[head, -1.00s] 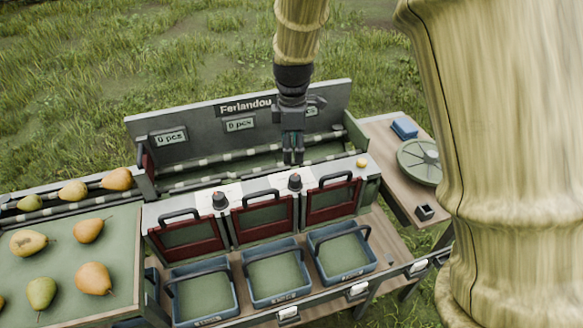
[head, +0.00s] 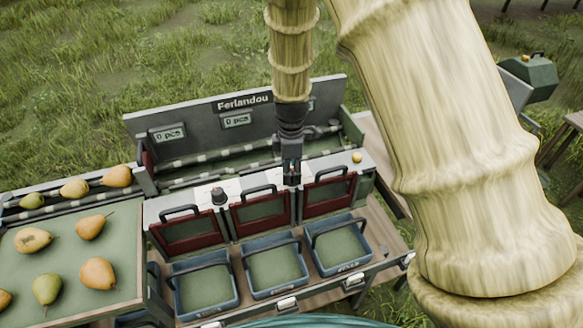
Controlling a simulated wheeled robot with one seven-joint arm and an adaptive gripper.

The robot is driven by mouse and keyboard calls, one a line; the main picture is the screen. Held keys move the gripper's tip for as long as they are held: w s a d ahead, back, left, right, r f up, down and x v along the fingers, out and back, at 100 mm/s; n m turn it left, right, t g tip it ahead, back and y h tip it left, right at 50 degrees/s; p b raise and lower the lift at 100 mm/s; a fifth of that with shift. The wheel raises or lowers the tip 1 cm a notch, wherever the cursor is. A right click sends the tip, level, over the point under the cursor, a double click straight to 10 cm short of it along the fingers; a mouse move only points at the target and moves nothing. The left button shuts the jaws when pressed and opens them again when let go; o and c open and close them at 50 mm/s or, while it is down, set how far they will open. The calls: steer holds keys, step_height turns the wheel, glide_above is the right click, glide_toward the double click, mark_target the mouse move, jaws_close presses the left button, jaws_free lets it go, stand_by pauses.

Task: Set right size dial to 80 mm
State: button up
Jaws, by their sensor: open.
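The sorting machine has a white top ledge (head: 235,191) with two size dials. The left size dial (head: 218,196) is a dark knob with a reddish top and stands clear. The right size dial is hidden by my gripper, or nearly so; its setting cannot be read. My gripper (head: 291,178) points down, open, with its fingers right at the right dial's place between the middle and right gates. I cannot tell whether the fingers touch the dial.
Three red-framed gates with dark handles (head: 260,189) stand along the front. Blue bins (head: 239,293) sit below them, empty. A yellow button (head: 357,157) is on the ledge's right end. Pears (head: 98,274) lie on the green tray (head: 120,243) at left. My arm covers the right side.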

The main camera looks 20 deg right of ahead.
steer(key=shift+f, duration=0.1)
steer(key=shift+c, duration=0.3)
steer(key=c, duration=0.9)
steer(key=shift+c, duration=0.2)
steer(key=m+p, duration=0.1)
steer(key=m, duration=0.5)
steer(key=shift+w+p, duration=0.1)
steer(key=shift+p, duration=0.25)
steer(key=m+p, duration=0.1)
steer(key=m, duration=0.4)
steer(key=shift+d+m, duration=0.1)
steer(key=shift+m, duration=0.3)
steer(key=o, duration=1)
